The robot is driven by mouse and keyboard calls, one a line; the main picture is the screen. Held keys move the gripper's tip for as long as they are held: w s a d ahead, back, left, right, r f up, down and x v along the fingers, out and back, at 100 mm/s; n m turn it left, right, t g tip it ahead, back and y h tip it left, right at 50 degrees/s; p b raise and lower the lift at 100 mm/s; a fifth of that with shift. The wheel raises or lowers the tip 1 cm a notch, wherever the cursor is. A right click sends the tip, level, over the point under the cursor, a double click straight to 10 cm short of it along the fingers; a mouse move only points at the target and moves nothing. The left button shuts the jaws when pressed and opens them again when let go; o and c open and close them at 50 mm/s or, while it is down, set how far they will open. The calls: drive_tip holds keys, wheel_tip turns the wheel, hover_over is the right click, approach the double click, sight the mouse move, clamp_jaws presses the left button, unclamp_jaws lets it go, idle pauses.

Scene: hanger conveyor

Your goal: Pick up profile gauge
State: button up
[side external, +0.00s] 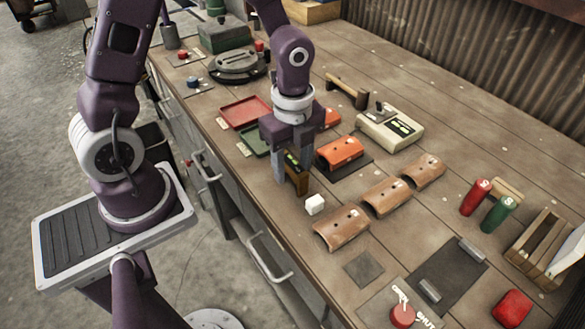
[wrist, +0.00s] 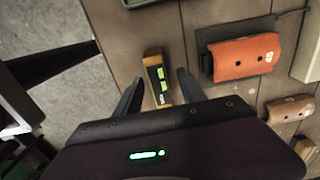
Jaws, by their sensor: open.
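The likely profile gauge (side external: 297,182) is a small brown block with a dark face and green marks, standing near the front edge of the bench. In the wrist view my gripper (wrist: 158,85) is open, with visible gaps beside the gauge. The fingers hide part of the gauge in the side view.
A white cube (side external: 315,204) sits close by the gauge. An orange curved piece (side external: 340,152) on a dark pad and brown curved pieces (side external: 342,228) lie to the right. A cream device (side external: 390,130) stands behind. Red (side external: 245,111) and green trays lie to the left.

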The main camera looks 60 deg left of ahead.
drive_tip(key=shift+f, duration=0.7)
drive_tip(key=shift+c, duration=0.5)
clamp_jaws()
drive_tip(key=shift+r, duration=0.1)
